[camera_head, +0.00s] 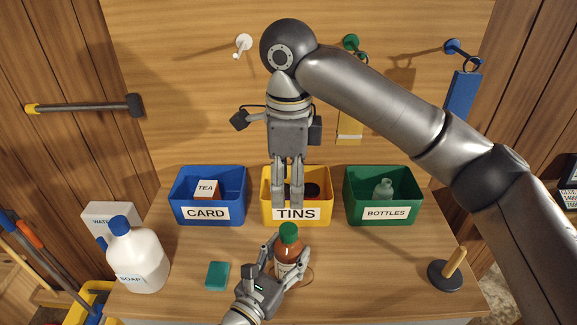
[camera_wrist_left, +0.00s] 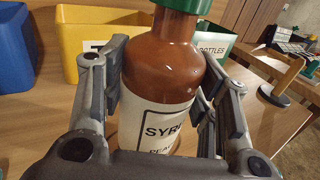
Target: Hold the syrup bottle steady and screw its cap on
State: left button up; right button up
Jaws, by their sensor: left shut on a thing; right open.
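The brown syrup bottle (camera_head: 287,270) stands upright near the front middle of the table, with a white label. It fills the middle of the left wrist view (camera_wrist_left: 165,65). A green cap (camera_head: 289,232) sits on the bottle's top; its lower edge shows in the left wrist view (camera_wrist_left: 190,4). I cannot tell how tightly it sits. My left gripper (camera_head: 287,246) is shut around the bottle's body, one finger on each side. My right gripper (camera_head: 287,206) is open and empty, pointing down above and behind the cap, apart from it.
Blue card (camera_head: 240,180), yellow tins (camera_head: 325,182) and green bottles (camera_head: 415,188) bins stand behind. A white soap jug (camera_head: 140,255) is at the left, with a teal block (camera_head: 217,275) nearer the bottle. A dark round base with a wooden peg (camera_head: 445,275) stands at the right.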

pick_arm(q)
jog(key=o, duration=1.2)
